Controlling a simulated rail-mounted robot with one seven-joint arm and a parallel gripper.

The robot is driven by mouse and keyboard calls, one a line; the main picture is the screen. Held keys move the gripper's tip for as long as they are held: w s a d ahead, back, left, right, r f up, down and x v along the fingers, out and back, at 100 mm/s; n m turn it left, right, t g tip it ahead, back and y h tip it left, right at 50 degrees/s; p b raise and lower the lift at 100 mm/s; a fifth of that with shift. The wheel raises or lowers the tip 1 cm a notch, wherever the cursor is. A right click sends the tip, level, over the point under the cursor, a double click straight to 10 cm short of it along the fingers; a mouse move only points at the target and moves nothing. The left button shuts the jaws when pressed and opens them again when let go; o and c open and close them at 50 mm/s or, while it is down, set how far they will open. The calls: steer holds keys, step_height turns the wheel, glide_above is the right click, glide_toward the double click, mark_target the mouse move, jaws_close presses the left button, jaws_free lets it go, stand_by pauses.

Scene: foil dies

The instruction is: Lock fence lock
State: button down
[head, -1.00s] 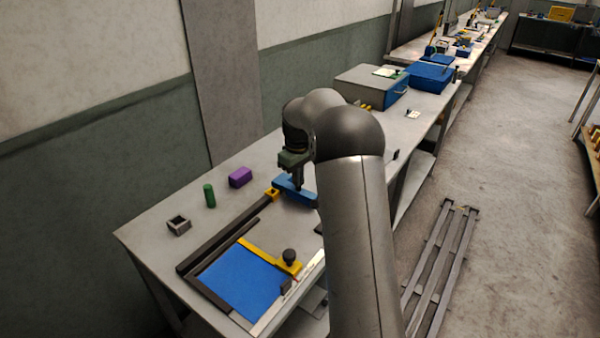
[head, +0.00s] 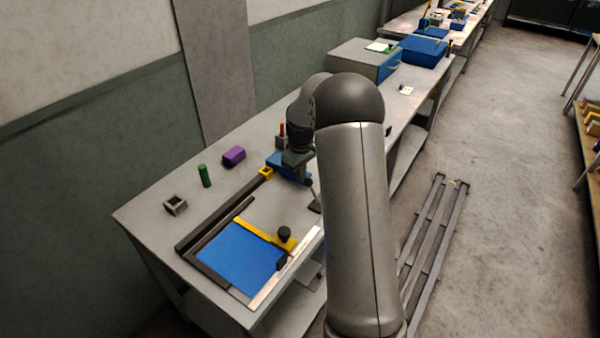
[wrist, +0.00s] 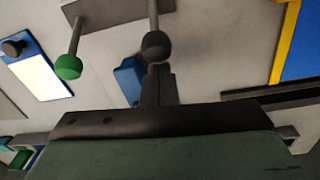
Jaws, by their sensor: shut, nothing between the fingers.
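A yellow fence (head: 258,231) lies along the edge of a blue mat (head: 238,258), with a black knob (head: 284,233) at its right end. It also shows at the top right of the wrist view (wrist: 284,45). Which part is the fence lock, I cannot tell for sure. My gripper (wrist: 158,82) is shut and empty. In the wrist view its dark fingers lie close to a black round knob (wrist: 155,46) on a rod; whether they touch is unclear. A green knob (wrist: 68,66) on another rod is to the left. In the head view the fingertips are largely hidden.
A blue block-like part (head: 275,160) and a yellow fitting (head: 266,173) are beside my gripper. A green cylinder (head: 204,176), a purple block (head: 234,156) and a grey square ring (head: 175,206) stand at the bench's left. A grey case (head: 360,60) is behind.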

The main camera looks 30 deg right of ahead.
steer(key=shift+s+d, duration=0.1)
steer(key=shift+s+r+t+b, duration=0.15)
steer(key=shift+t+b, duration=0.15)
steer(key=shift+b, duration=0.3)
